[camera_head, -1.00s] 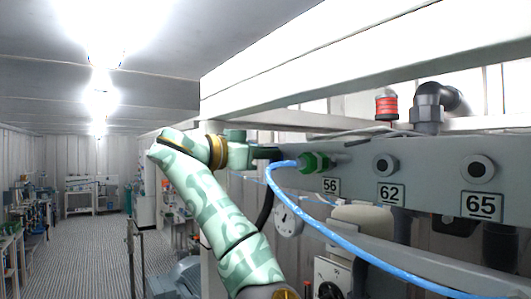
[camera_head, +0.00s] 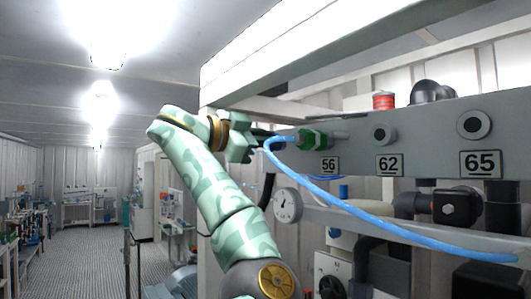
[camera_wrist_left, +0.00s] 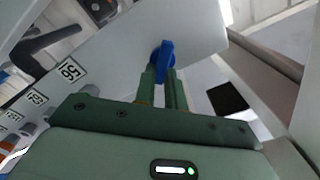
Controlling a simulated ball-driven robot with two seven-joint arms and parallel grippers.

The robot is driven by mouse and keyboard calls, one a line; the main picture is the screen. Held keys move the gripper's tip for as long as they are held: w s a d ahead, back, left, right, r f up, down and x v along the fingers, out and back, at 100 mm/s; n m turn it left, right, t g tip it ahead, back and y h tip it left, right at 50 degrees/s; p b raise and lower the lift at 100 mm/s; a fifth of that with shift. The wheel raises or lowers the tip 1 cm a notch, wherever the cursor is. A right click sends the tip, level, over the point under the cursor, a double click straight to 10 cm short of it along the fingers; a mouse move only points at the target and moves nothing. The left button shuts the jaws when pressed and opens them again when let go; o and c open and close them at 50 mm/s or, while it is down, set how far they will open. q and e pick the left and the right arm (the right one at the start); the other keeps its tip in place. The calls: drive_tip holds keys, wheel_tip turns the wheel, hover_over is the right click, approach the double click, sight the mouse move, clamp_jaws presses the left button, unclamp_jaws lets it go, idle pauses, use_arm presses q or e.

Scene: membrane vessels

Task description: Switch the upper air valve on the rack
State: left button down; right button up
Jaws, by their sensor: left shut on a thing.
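The blue air valve handle (camera_wrist_left: 166,58) sits on the grey plate at the end of the rack in the left wrist view. My left gripper (camera_wrist_left: 163,80) is shut on this handle, with its two green fingers on either side of it. In the head view my left gripper (camera_head: 262,139) is at the left end of the rack's grey panel (camera_head: 350,130), and the blue handle does not show clearly there. My right gripper is not in view.
The hose hangs across the rack front. A round gauge (camera_head: 286,204) is below. An aisle (camera_head: 95,240) lies open at left.

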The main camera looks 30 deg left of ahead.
use_arm(q)
drive_tip(key=m+b, duration=0.2)
drive_tip(key=m, duration=0.1)
drive_tip(key=m+b, duration=0.2)
drive_tip(key=m, duration=0.1)
drive_tip(key=f+m+b, duration=0.1)
drive_tip(key=m+b, duration=0.1)
drive_tip(key=m, duration=0.1)
drive_tip(key=shift+d+f, duration=0.1)
drive_tip(key=shift+d, duration=0.1)
drive_tip(key=shift+m, duration=0.3)
drive_tip(key=c, duration=1.5)
unclamp_jaws()
drive_tip(key=shift+s, duration=0.1)
drive_tip(key=shift+o, duration=0.2)
drive_tip(key=b+v, duration=0.9)
drive_tip(key=v, duration=0.7)
